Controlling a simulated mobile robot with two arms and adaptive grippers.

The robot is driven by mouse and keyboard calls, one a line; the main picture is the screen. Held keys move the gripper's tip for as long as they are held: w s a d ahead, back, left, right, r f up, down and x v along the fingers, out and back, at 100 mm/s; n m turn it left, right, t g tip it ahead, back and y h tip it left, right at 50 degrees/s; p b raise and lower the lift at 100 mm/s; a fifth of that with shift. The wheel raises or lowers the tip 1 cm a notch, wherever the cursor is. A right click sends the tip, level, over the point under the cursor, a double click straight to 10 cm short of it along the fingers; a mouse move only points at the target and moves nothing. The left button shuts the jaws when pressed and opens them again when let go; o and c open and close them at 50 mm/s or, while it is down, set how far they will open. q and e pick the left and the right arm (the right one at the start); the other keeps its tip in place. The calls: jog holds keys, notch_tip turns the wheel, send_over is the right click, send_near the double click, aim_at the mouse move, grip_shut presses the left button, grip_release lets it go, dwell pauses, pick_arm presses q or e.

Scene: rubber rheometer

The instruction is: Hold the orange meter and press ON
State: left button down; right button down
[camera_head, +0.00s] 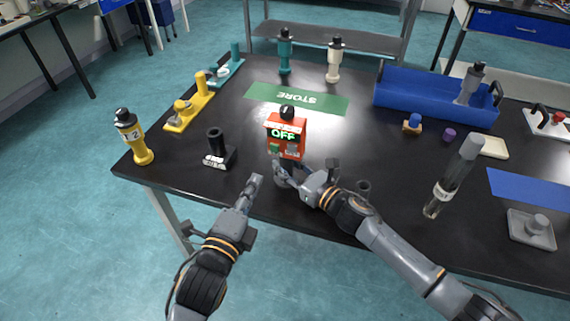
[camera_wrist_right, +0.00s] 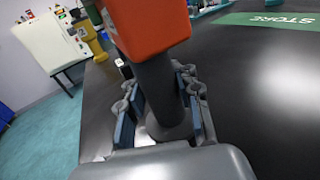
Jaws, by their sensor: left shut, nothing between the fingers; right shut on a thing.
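The orange meter (camera_head: 286,124) is upright near the table's front edge, with a black knob on top. Its display reads OFF in green, and a green button (camera_head: 275,148) shows at the lower left of its face. My right gripper (camera_head: 284,174) is shut on the meter's grey stem below the orange body. In the right wrist view the fingers (camera_wrist_right: 162,105) are on both sides of the stem, under the orange body (camera_wrist_right: 150,22). Whether the stem's foot touches the table is unclear. My left gripper (camera_head: 256,181) is shut and empty, left of the meter and lower in the picture.
A black holder (camera_head: 218,154) stands left of the meter and a yellow bottle-shaped tool (camera_head: 134,138) at the left corner. A green STORE mat (camera_head: 297,98) lies behind. A clear tube (camera_head: 454,177) stands to the right; a blue bin (camera_head: 430,98) is at the back right.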

dwell(0.3)
pick_arm(q)
jog(key=m+t+h, duration=0.4)
jog(key=m+h, duration=0.4)
jog(key=m, duration=0.7)
send_near(273, 139)
jog(key=shift+x, duration=2.35)
jog(key=shift+r, duration=0.1)
